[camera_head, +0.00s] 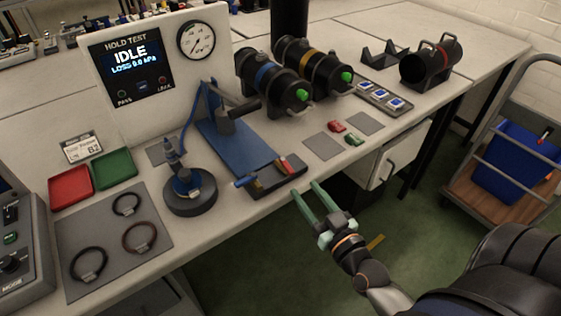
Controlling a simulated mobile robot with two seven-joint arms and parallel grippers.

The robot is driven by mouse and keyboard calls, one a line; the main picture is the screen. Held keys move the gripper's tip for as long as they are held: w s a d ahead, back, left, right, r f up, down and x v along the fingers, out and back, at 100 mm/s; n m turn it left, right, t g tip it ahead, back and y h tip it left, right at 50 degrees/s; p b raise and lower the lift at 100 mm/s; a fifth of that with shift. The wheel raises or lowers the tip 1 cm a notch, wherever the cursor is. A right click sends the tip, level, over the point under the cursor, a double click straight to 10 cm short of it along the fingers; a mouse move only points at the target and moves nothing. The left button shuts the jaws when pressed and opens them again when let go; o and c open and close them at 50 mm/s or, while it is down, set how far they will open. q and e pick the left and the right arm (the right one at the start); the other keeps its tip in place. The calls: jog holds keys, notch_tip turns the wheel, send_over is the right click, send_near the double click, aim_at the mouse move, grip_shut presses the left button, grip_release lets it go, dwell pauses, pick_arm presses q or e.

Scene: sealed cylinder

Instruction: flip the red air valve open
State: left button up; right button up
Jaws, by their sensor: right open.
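The red air valve lever (286,164) appears to be the small red handle at the front end of the blue fixture (228,143), beside a yellow part and a blue handle (246,181). Whether the lever stands open or shut is too small to tell. My right gripper (304,189) comes in from the lower right, with its two green fingers spread and empty. Its tips are just in front of the table's front edge, below and right of the red lever and apart from it. My left gripper is out of view.
A test panel (131,70) reading IDLE and a gauge (196,41) stand behind the fixture. Two black cylinders (270,85) lie at the back. A round black part (189,193) is left of the fixture. A cart with a blue bin (512,165) stands right.

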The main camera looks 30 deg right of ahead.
aim_at(283, 159)
jog(key=w, duration=0.8)
jog(key=w+d, duration=0.1)
jog(key=w, duration=0.3)
jog(key=shift+c, duration=0.4)
grip_shut()
